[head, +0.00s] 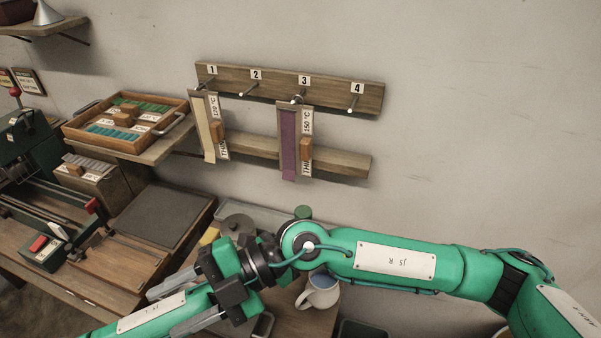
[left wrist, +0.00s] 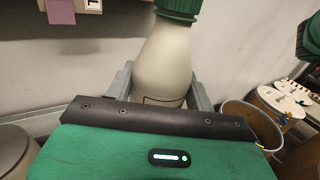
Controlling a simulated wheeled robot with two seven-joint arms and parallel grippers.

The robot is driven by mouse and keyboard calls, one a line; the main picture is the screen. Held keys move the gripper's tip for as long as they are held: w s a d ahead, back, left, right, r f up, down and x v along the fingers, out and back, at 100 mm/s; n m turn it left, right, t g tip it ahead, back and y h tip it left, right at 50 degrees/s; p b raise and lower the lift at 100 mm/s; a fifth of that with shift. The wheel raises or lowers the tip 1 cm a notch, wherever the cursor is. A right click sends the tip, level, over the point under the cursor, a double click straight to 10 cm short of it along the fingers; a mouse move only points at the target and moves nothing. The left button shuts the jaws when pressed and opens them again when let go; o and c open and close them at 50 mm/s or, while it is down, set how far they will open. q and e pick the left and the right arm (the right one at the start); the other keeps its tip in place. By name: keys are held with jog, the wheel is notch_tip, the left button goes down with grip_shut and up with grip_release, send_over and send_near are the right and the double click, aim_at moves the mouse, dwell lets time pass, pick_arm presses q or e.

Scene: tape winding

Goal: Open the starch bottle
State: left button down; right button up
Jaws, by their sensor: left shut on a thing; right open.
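The starch bottle (left wrist: 163,60) shows in the left wrist view as a pale, tapering bottle. Its ribbed green cap (left wrist: 178,8) is on its neck and partly cut off by the top edge. My left gripper (left wrist: 160,92) is shut on the bottle's body, with a grey finger on each side. In the head view my left arm comes in from the lower left, and its gripper and the bottle cannot be made out clearly behind my right arm. My right gripper (head: 186,303) is open, its grey fingers on either side of my left arm.
A white mug (head: 319,291) stands on the table below my right arm. A wall rack (head: 340,92) with numbered pegs holds two hanging strips. A wooden tray (head: 75,129) sits on a shelf at left. A round bin (left wrist: 237,112) holds several reels.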

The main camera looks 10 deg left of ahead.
jog(key=w+r+n+t+y, duration=0.1)
jog(key=w+r+n+y, duration=0.2)
jog(key=r, duration=0.9)
jog(key=m+t+h, duration=0.8)
jog(key=m+h, duration=0.1)
jog(key=h, duration=0.7)
send_over(301, 211)
jog(key=f, duration=0.7)
jog(key=shift+s+a+f, duration=0.15)
jog(key=shift+a+f, duration=0.05)
jog(key=shift+f, duration=0.15)
jog(key=shift+d+f, duration=0.15)
notch_tip(301, 211, down, 8)
jog(key=shift+r, duration=0.25)
jog(key=shift+c, duration=0.4)
